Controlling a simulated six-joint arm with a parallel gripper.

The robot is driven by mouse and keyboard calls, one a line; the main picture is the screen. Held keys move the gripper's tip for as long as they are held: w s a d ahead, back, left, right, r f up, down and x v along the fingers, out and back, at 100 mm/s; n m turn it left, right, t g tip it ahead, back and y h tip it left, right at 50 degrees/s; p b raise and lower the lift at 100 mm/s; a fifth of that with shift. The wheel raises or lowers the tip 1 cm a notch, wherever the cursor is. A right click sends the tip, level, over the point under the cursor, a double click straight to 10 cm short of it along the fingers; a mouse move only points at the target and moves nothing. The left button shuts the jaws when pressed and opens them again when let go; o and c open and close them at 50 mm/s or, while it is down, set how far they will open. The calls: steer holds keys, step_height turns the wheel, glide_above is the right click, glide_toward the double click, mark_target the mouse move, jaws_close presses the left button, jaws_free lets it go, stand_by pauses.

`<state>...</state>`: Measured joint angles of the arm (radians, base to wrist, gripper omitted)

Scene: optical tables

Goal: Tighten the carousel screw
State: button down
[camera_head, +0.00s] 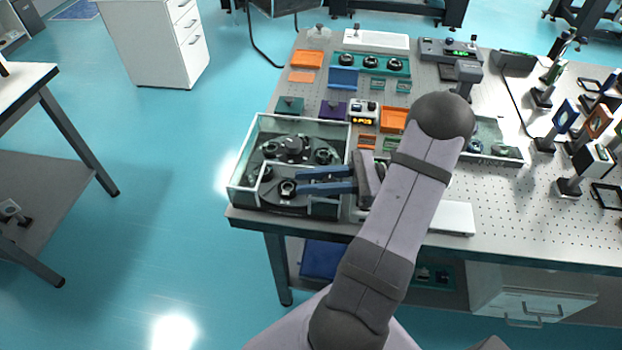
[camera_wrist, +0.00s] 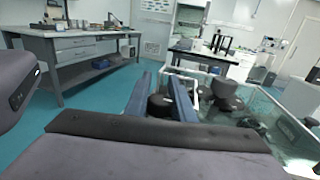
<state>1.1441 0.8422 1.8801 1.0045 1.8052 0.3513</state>
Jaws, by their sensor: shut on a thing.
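The carousel (camera_head: 262,197) is a dark round plate inside a clear-walled box at the table's front left corner. Several black knobbed parts stand on it around a larger central hub (camera_head: 291,147). My gripper (camera_head: 298,182) reaches in from the right with two long blue fingers, held level low over the front of the carousel. The fingers are shut on a black round screw knob (camera_head: 288,187) at the carousel's front. In the wrist view, the dark knob (camera_wrist: 160,105) sits between the blue fingers. The screw's thread and its seat are hidden.
The box's clear walls (camera_head: 237,170) stand close around my fingers. An orange-display device (camera_head: 363,112), coloured blocks and a teal knob panel (camera_head: 388,66) lie behind. Optical mounts (camera_head: 569,187) stand at the right. A flat white box (camera_head: 452,218) lies near the front edge.

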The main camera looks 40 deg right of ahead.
steer(key=c, duration=1.5)
jaws_free()
steer(key=shift+s+d+f, duration=0.1)
steer(key=shift+s+d, duration=0.2)
steer(key=shift+d, duration=0.3)
steer(key=b+v, duration=0.2)
steer(key=v, duration=0.4)
